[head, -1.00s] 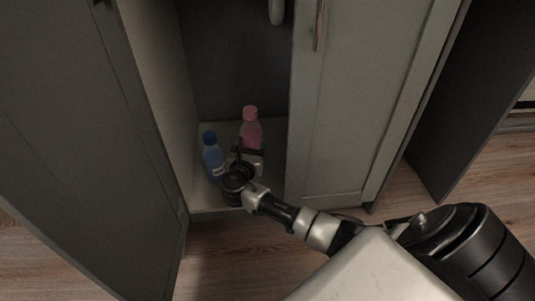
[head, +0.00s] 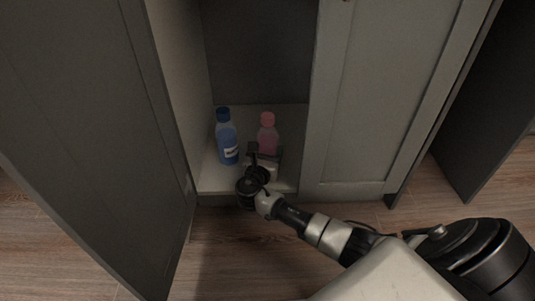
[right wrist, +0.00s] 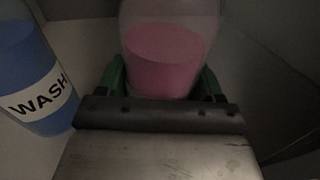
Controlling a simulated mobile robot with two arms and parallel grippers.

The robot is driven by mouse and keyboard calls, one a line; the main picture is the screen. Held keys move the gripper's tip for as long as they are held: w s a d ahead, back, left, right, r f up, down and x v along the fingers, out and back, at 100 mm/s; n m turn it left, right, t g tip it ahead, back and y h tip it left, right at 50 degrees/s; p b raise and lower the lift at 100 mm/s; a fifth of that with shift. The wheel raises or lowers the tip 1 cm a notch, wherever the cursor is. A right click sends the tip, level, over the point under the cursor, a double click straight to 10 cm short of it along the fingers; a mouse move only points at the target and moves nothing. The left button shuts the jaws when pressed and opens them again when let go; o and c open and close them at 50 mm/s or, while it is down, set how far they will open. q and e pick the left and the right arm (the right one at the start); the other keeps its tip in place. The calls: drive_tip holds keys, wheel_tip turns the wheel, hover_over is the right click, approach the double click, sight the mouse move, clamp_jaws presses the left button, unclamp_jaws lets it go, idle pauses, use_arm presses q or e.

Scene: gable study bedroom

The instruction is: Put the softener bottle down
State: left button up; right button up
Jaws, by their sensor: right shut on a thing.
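The pink bottle with a pink cap (head: 267,136), which I take as the softener, is upright inside the open cabinet, over its floor. My right gripper (head: 266,156) reaches in from the front and is shut on its lower part. In the right wrist view, green-edged fingers (right wrist: 162,78) lie on both sides of the pink bottle (right wrist: 165,55). The gripper hides its base, so I cannot tell whether it touches the cabinet floor. My left gripper is not in view.
A blue bottle (head: 227,140) labelled WASH stands close left of the pink one on the cabinet floor (head: 214,180). The open left door (head: 95,130) and the right door panel (head: 375,100) flank the opening. Some floor behind the bottles is clear.

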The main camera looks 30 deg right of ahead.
drive_tip(key=o, duration=1.1)
drive_tip(key=shift+r, duration=0.1)
drive_tip(key=shift+p+v, duration=4.3)
drive_tip(key=shift+v, duration=1.75)
